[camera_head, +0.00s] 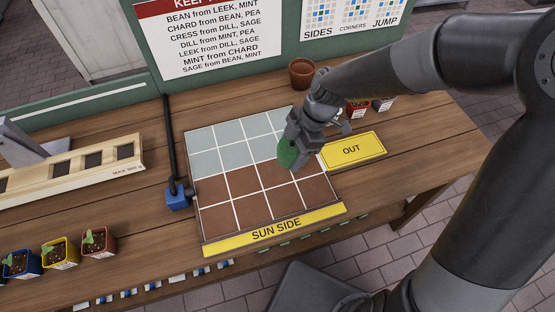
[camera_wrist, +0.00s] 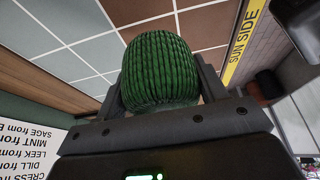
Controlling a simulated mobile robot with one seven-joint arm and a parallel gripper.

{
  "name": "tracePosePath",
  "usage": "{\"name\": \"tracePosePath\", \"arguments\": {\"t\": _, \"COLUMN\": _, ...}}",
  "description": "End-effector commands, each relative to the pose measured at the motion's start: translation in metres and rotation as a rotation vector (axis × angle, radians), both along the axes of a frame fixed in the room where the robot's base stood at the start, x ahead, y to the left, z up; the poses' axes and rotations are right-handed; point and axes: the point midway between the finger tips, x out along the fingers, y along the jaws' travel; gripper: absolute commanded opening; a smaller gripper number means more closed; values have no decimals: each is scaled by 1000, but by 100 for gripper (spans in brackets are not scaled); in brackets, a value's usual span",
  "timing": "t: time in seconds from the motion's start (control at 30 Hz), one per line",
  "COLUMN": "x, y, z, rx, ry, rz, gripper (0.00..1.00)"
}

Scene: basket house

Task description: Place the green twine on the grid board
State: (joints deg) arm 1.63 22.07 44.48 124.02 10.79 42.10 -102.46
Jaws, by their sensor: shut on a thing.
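The green twine (camera_head: 287,153) is a ball of dark green cord held in my gripper (camera_head: 292,148) above the right part of the grid board. In the wrist view the twine (camera_wrist: 158,68) fills the space between the two fingers of my gripper (camera_wrist: 160,80), which are shut on it. The grid board (camera_head: 221,221) lies flat on the wooden table, with grey-blue squares at the back and brown squares at the front. The board also shows in the wrist view (camera_wrist: 88,50) behind the twine. The squares directly under the twine are partly hidden.
A yellow OUT plate (camera_head: 353,151) lies right of the board. A yellow SUN SIDE strip (camera_head: 275,229) runs along its front. A blue block with a black post (camera_head: 177,195) stands at its left. A terracotta pot (camera_head: 302,73) stands behind. Potted seedlings (camera_head: 60,252) stand front left.

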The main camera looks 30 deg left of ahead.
Motion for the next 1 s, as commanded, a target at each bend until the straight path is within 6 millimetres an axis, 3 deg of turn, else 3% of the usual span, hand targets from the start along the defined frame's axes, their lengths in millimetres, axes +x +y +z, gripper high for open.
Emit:
{"name": "tracePosePath", "arguments": {"t": 0.1, "x": -6, "y": 18, "z": -11, "rx": 0, "ry": 3, "rz": 2, "gripper": 41}}
{"name": "tracePosePath", "arguments": {"t": 0.3, "x": -9, "y": 32, "z": -20, "rx": 0, "ry": 0, "rz": -1, "gripper": 41}}
{"name": "tracePosePath", "arguments": {"t": 0.47, "x": -9, "y": 33, "z": -29, "rx": -1, "ry": 1, "rz": -2, "gripper": 41}}
{"name": "tracePosePath", "arguments": {"t": 0.7, "x": -9, "y": 33, "z": -61, "rx": -1, "ry": 1, "rz": -2, "gripper": 41}}
{"name": "tracePosePath", "arguments": {"t": 1.0, "x": -9, "y": 33, "z": -62, "rx": -1, "ry": 1, "rz": -3, "gripper": 41}}
